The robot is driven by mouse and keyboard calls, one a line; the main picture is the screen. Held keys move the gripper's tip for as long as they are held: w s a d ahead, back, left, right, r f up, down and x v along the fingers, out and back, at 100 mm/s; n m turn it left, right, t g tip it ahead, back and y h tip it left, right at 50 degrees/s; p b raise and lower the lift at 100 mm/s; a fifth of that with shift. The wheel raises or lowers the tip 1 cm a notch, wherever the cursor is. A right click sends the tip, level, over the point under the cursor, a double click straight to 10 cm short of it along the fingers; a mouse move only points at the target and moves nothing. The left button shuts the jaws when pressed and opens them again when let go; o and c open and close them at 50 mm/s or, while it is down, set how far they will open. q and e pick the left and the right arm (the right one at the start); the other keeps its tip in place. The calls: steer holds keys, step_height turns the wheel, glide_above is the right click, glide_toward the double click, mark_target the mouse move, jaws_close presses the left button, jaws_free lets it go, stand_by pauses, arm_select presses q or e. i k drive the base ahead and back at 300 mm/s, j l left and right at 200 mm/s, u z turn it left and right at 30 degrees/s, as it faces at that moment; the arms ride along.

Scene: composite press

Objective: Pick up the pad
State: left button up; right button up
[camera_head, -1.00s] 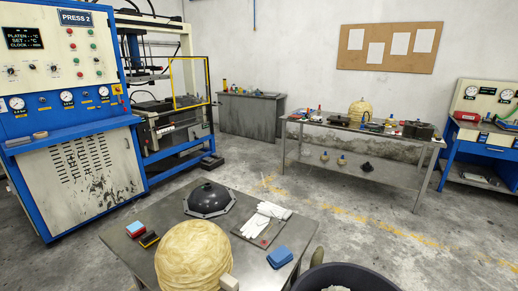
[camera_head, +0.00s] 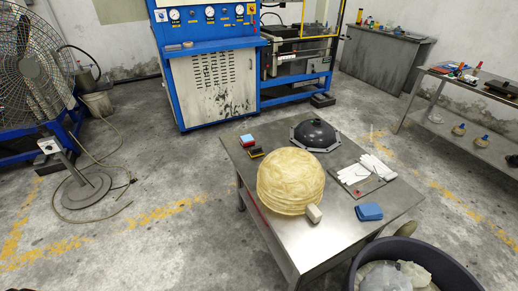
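Several things on the metal table (camera_head: 300,240) could be the pad, and I cannot tell which one is meant. A folded blue pad-like piece (camera_head: 369,212) lies near the table's right front edge. A small red and blue block (camera_head: 247,140) lies at the back left of the table. A black and yellow block (camera_head: 255,152) lies just in front of it. Neither of my grippers is in view.
A yellowish ribbed dome (camera_head: 290,180) with a pale block (camera_head: 314,213) beside it stands mid-table. Behind are a black dome mould (camera_head: 314,133) and white gloves (camera_head: 378,167). A dark bin (camera_head: 440,262) stands at front right. A fan (camera_head: 35,75) stands at left; the floor between is open.

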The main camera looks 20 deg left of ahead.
mark_target(257, 151)
steer(key=i+j+z, duration=0.1)
steer(key=j+z, duration=0.6)
steer(key=z, duration=0.15)
steer(key=j+z, duration=0.4)
